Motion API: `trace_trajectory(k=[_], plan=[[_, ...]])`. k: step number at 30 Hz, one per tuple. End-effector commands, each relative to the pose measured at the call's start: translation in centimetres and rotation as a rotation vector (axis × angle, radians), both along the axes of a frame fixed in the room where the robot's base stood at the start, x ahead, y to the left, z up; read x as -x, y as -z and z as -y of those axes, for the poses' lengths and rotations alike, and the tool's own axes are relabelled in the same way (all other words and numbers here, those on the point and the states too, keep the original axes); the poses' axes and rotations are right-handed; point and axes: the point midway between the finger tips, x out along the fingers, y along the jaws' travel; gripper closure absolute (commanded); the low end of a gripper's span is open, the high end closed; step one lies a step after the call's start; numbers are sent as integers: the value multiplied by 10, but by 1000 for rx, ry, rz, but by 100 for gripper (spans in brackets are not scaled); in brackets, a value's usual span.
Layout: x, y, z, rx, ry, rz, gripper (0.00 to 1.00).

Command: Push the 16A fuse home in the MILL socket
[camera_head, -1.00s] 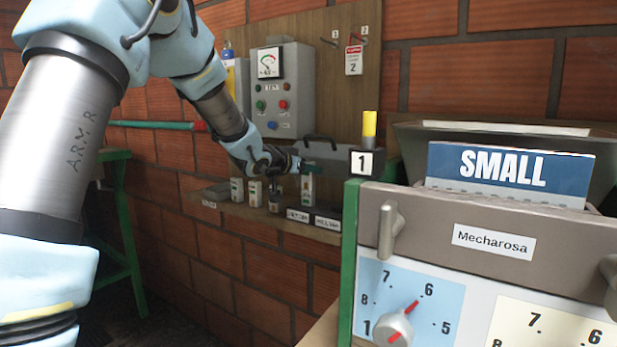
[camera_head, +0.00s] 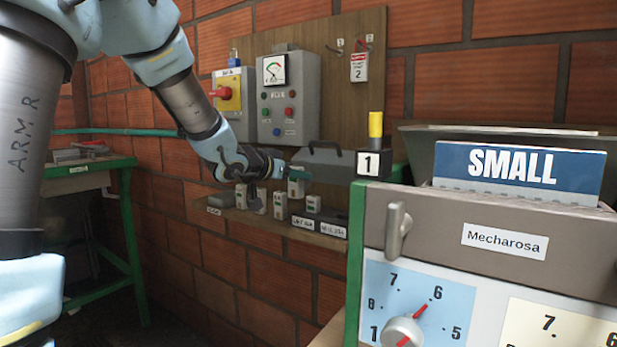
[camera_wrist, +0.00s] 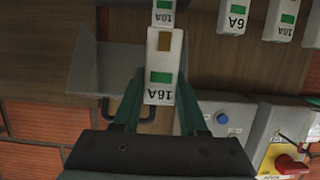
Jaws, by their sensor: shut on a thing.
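In the wrist view, the teal fingers of my gripper (camera_wrist: 160,105) are shut on a white fuse (camera_wrist: 163,70) marked 16A, with a green window. In the head view, my gripper (camera_head: 285,173) holds this fuse (camera_head: 297,187) above the wall shelf (camera_head: 265,222). A second 16A fuse (camera_wrist: 165,12) shows just beyond it in the wrist view, partly cut off. A fuse stands at the shelf's right part (camera_head: 313,203), near two small label plates; the right plate (camera_head: 333,230) seems to read MILL. The MILL socket's opening is not visible.
More fuses, one marked 6A (camera_wrist: 234,14), stand along the shelf. A grey handled box (camera_head: 325,165) is behind my gripper. A control box (camera_head: 290,100) and a red-yellow switch (camera_head: 229,90) hang above. The Mecharosa machine (camera_head: 470,240) stands at right.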

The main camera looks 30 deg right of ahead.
Motion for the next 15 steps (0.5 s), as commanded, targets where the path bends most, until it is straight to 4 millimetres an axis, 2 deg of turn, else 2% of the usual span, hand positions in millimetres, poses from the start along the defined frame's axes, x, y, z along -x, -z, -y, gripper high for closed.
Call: trace_trajectory(k=[1,6,12,15], plan=[[6,1,-13,0,-4,2,100],[27,1,-50,0,-4,2,100],[42,0,-77,1,-2,1,100],[48,0,-82,2,1,0,100]])
